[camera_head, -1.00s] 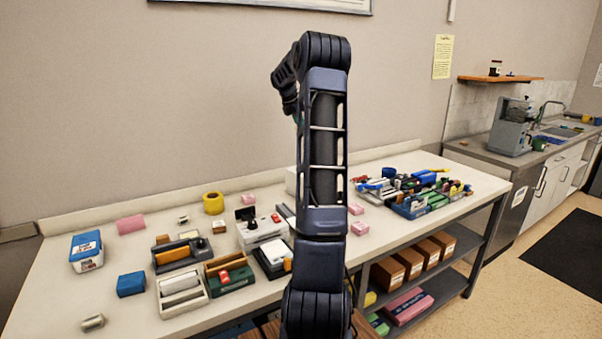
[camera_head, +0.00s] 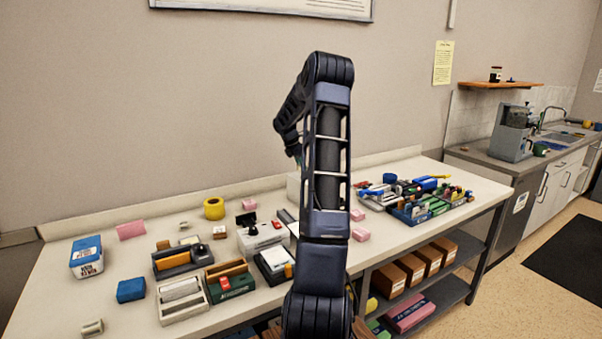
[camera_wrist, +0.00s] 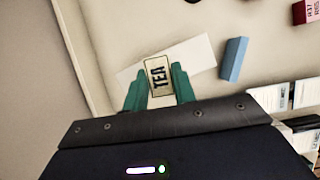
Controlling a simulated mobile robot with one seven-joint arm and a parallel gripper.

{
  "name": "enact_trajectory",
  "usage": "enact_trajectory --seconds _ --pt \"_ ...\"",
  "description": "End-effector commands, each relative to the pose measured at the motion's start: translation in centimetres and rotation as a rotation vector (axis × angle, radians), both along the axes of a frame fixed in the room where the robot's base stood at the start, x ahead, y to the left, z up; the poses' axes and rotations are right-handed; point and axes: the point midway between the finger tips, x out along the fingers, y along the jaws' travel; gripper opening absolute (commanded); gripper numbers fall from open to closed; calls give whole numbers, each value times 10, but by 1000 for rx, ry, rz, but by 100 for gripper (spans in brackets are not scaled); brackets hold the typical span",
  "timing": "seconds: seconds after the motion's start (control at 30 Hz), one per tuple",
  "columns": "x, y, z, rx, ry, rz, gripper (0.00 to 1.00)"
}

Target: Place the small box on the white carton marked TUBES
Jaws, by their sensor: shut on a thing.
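In the wrist view my gripper (camera_wrist: 158,88) has its teal fingers shut on the small box (camera_wrist: 158,76), a pale box with dark lettering that reads TEA. A white flat-topped thing, apparently the white carton (camera_wrist: 197,54), shows behind and below the held box. I see no TUBES marking on it, and I cannot tell whether the box touches it. In the head view the white carton (camera_head: 293,186) shows only as a sliver at the back of the bench, left of my arm. My arm hides the rest, and the held box is not visible there.
A blue block (camera_wrist: 234,58) lies right of the carton in the wrist view. In the head view pink blocks (camera_head: 360,234) lie right of my arm. A crowded tray (camera_head: 430,211) stands further right, and a white device (camera_head: 262,237) stands to the left.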

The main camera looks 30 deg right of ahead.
Motion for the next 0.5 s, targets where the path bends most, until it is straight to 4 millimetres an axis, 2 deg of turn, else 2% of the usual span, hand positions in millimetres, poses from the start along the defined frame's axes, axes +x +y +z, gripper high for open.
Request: enact_trajectory --seconds 0.3,0.5 --pt "0 0 -38 1 2 1 5" --pt "0 0 -40 0 0 1 5"
